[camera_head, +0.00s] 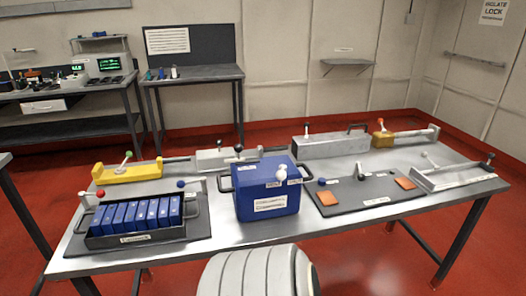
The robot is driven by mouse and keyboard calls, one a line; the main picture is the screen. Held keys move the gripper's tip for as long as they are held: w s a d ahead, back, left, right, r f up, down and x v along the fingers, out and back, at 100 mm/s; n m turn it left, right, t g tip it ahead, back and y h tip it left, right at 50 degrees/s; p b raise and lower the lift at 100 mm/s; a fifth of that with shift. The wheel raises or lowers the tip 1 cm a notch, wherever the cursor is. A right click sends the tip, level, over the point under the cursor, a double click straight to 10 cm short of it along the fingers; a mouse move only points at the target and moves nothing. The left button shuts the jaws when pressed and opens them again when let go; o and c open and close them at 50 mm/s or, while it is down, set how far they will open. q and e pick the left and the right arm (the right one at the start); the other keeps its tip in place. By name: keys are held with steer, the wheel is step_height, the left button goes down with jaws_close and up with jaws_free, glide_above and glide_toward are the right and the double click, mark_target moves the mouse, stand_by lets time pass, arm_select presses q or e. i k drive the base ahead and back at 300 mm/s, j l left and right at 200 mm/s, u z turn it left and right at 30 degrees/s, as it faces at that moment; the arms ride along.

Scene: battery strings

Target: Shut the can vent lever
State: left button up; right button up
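A blue box-shaped can (262,188) with side handles and a white front label stands at the middle of the metal table. A lever with a white knob (281,174) sits at the can's upper front right edge, with small white labels beside it. The label text is too small to read surely, and I cannot tell whether the lever is at its open or shut position. Neither of my grippers shows in the head view.
Left of the can is a black tray (138,238) of blue cells with knobbed levers. Right is a dark board (365,194) with orange pads and levers. Behind are a yellow fixture (127,173) and a grey metal box (330,145). Bare tabletop (225,238) shows before the can.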

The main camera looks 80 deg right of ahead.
mark_target(281, 175)
steer(key=z, duration=2.85)
